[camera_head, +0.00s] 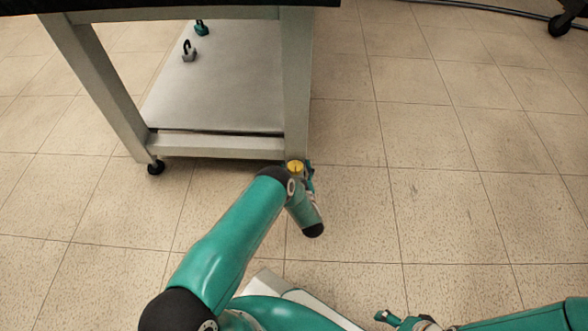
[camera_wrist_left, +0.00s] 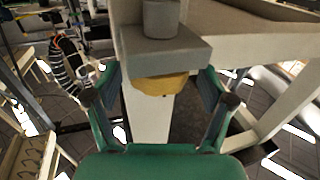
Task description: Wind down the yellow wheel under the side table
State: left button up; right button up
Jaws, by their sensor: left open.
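The side table (camera_head: 222,147) is a grey frame with a lower shelf. A yellow wheel (camera_head: 295,167) sits at the foot of its right front leg, just above the floor. My left gripper (camera_head: 304,172) is down at this wheel, and my arm partly hides it. In the left wrist view the yellow wheel (camera_wrist_left: 160,85) lies between the spread fingers of my left gripper (camera_wrist_left: 161,82), under a grey block. The fingers stand open on either side, and gaps show beside the wheel. My right gripper (camera_head: 405,321) is at the bottom edge, partly cut off; its opening is unclear.
Two padlock-like objects, one grey (camera_head: 189,54) and one teal (camera_head: 201,28), rest on the lower shelf. A black caster (camera_head: 156,167) is under the left front leg. A cable runs along the top right.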

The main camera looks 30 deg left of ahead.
pick_arm(q)
jog(key=shift+w, duration=0.1)
jog(key=c, duration=1.2)
jog(key=shift+a, duration=0.25)
jog(key=shift+s+d+f+t, duration=0.1)
jog(key=shift+s+t, duration=0.1)
jog(key=shift+t, duration=0.1)
jog(key=shift+m+t+h+p, duration=0.3)
jog(key=shift+m+h, duration=0.2)
jog(key=shift+h, duration=0.1)
jog(key=shift+s+a+m+t+h+p, duration=0.1)
jog(key=shift+a+m+t+h+p, duration=0.15)
jog(key=shift+m+t+h, duration=0.6)
jog(key=shift+d+m+t+h, duration=0.1)
jog(key=shift+m+t+h, duration=0.55)
jog(key=shift+h, duration=0.45)
jog(key=shift+m+t+h, duration=0.4)
jog(key=shift+m+h, duration=0.4)
jog(key=shift+h, duration=0.25)
